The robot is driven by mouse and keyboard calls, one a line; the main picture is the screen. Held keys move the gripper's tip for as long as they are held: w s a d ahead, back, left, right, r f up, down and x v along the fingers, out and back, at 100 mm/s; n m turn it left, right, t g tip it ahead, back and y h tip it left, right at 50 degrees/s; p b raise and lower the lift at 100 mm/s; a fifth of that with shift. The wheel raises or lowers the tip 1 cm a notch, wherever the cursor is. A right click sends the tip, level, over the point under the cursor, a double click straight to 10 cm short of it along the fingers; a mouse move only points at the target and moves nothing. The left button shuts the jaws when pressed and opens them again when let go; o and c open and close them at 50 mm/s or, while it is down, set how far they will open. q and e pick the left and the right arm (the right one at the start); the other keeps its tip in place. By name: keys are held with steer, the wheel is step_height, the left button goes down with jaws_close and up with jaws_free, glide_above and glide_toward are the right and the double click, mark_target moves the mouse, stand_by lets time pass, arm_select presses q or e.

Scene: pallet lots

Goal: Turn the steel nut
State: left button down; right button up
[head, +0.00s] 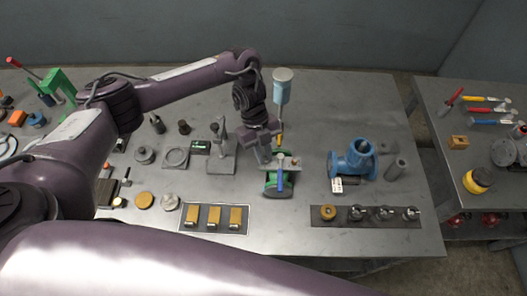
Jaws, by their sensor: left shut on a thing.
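The nut itself is hidden or too small to make out. My right gripper is not in view.
A blue pipe fitting (354,160) is to the right, a grey stand (222,160) to the left. Trays of yellow blocks (213,218) and metal parts (365,215) lie in front.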

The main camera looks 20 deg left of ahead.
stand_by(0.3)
arm_select(q)
steer(key=c, duration=1.4)
jaws_free()
steer(key=shift+b+v, duration=0.3)
steer(key=shift+v, duration=3.65)
steer(key=shift+d+f, duration=0.1)
